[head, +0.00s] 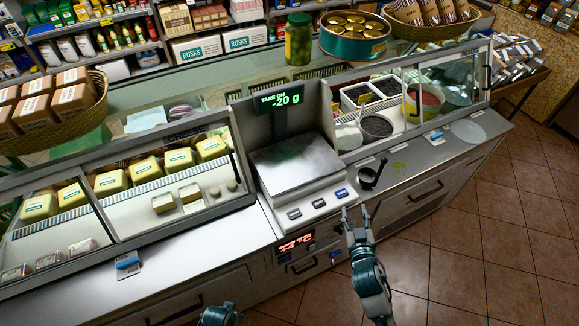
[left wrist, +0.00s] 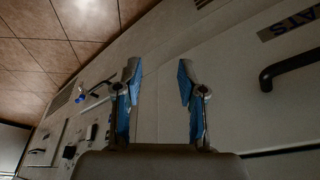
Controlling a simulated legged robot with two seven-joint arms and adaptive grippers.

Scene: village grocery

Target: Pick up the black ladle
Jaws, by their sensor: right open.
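The black ladle (head: 367,176) rests on the steel counter just right of the scale, with its handle pointing up and to the right. My right gripper (head: 355,211) is open and empty. In the head view it appears below the ladle, near the counter's front edge, apart from it. Part of my left arm shows at the bottom edge of the head view. In the left wrist view my left gripper (left wrist: 158,78) is open with nothing between its fingers, facing the counter's front panels.
The scale (head: 295,165) stands left of the ladle, its display reading -20 g. The glass case right of it holds tubs, including a dark-filled one (head: 376,127). A cheese case (head: 125,180) is on the left.

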